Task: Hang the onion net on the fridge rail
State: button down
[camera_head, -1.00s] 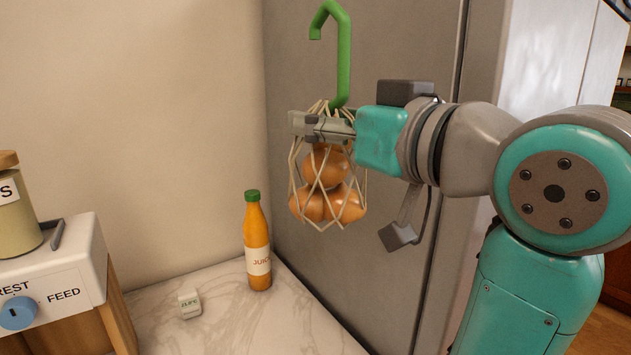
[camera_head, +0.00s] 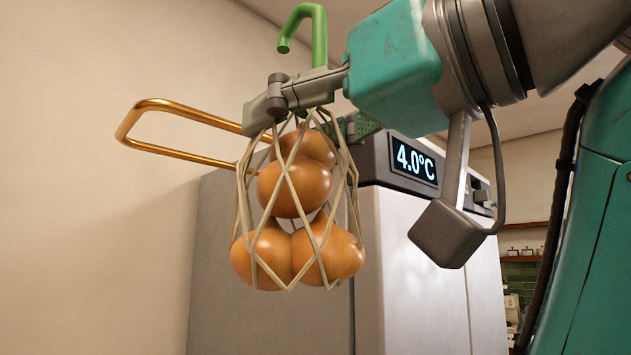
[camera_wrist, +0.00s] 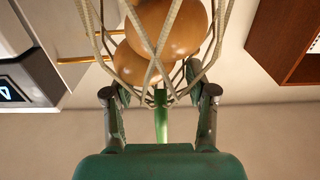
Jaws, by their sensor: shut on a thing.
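The onion net (camera_head: 292,222) is a beige mesh bag of several brown onions with a green hook (camera_head: 318,36) on top. My gripper (camera_head: 290,97) is shut on the neck of the net, just below the hook; the net hangs upright from it. The wrist view also shows the onions (camera_wrist: 163,30) between the fingers and part of the green hook (camera_wrist: 161,125). The brass fridge rail (camera_head: 190,113) juts out left from the top of the fridge (camera_head: 270,270). In the head view it shows behind and left of my gripper, with its right part hidden. The hook appears apart from the rail.
The fridge's display panel (camera_head: 414,160) reads 4.0°C, behind and right of the net. A bare wall (camera_head: 90,230) stands at the left. The space left of the net looks clear. A brown cabinet (camera_wrist: 285,45) shows at the right of the wrist view.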

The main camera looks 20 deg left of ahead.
jog(key=f+x, duration=0.3)
jog(key=x, duration=1.2)
jog(key=shift+a+f, duration=0.3)
dwell(1.6)
jog(key=shift+w, duration=0.1)
jog(key=shift+c, duration=1.3)
grip_release()
jog(key=v, duration=1.2)
jog(key=shift+f, duration=0.1)
